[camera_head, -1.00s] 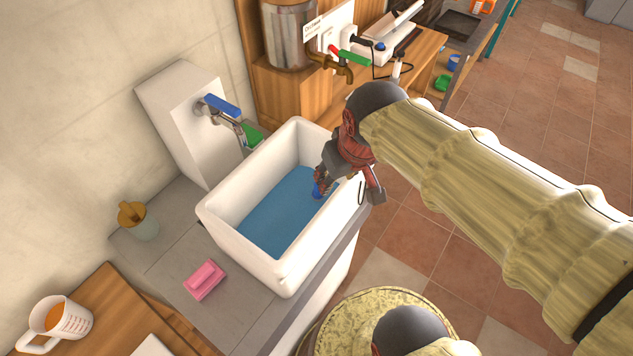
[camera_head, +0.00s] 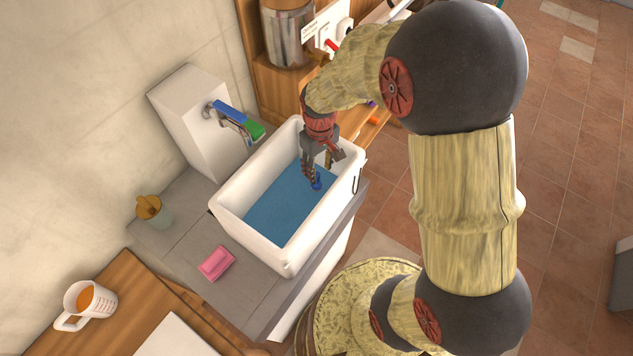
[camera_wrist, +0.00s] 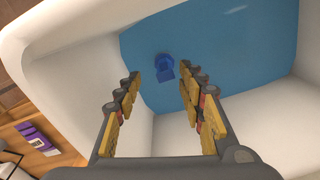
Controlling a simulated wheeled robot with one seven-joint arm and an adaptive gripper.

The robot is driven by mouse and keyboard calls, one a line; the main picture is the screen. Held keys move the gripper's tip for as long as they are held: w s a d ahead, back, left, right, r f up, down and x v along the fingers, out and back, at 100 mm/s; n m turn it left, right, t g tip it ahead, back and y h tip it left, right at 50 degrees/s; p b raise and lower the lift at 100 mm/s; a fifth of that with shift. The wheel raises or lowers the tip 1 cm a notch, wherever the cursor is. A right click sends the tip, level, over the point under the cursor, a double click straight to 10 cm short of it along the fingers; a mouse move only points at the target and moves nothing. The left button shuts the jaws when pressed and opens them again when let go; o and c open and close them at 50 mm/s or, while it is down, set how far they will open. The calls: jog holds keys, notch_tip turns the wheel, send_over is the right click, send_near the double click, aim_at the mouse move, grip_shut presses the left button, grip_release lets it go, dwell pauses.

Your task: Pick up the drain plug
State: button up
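The drain plug (camera_head: 316,184) is a small blue piece in the blue-looking bottom of the white sink (camera_head: 236,229), towards its right side. In the wrist view the plug (camera_wrist: 163,64) has a round part with a tab, and lies just past the fingertips, roughly centred between them. My gripper (camera_head: 313,174) reaches down into the sink from above. In the wrist view its two fingers (camera_wrist: 164,82) are spread apart with nothing between them. I cannot tell exactly how far the tips are above the plug.
The sink's walls surround my gripper closely. A tap with a blue handle (camera_head: 229,112) and a green part (camera_head: 256,130) stands at the sink's back left. A pink sponge (camera_head: 216,263) lies on the grey counter. A wooden shelf stands behind the sink.

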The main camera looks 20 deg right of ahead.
jog(key=f, duration=0.4)
jog(key=f+b, duration=0.1)
jog(key=f, duration=0.1)
jog(key=shift+a, duration=0.4)
jog(key=shift+c, duration=1.2)
jog(key=c, duration=0.7)
grip_shut()
